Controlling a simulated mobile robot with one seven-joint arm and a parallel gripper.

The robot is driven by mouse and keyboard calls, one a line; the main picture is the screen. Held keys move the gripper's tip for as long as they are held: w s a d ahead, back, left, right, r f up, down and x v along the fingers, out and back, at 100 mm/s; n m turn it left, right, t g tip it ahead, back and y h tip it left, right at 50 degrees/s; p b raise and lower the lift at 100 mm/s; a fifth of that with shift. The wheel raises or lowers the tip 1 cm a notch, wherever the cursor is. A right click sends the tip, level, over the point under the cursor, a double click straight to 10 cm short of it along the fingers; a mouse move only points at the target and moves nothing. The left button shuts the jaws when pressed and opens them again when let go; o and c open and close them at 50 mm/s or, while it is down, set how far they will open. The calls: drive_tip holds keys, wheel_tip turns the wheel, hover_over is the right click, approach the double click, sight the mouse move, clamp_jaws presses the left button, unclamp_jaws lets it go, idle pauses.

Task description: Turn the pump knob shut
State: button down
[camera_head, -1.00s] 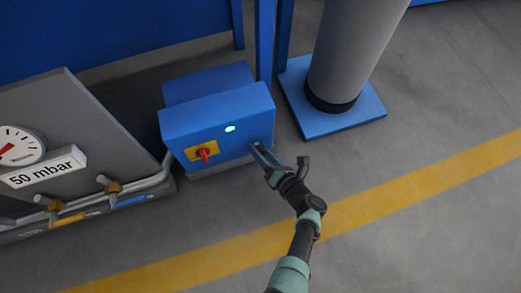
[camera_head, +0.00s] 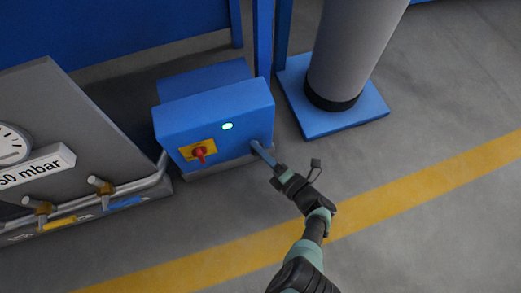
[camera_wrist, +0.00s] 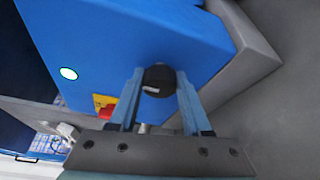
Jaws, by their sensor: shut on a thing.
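The pump is a blue box (camera_head: 205,115) on the floor. Its black round knob (camera_wrist: 158,80) with a pale mark shows on the box's front in the wrist view. My gripper (camera_wrist: 159,82) has one finger on each side of the knob and is shut on it. In the head view my gripper (camera_head: 256,145) meets the lower right of the box's front, and the knob is mostly hidden there.
A red switch on a yellow plate (camera_head: 184,153) and a lit green lamp (camera_head: 227,126) are left of my gripper. A gauge panel with pipes (camera_head: 60,130) stands further left. A grey column (camera_head: 350,50) on a blue base stands behind right. Open floor lies in front.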

drive_tip(key=shift+a, duration=0.1)
drive_tip(key=shift+c, duration=1.8)
unclamp_jaws()
drive_tip(key=p+v, duration=0.2)
drive_tip(key=v, duration=1.1)
drive_tip(key=shift+p, duration=0.3)
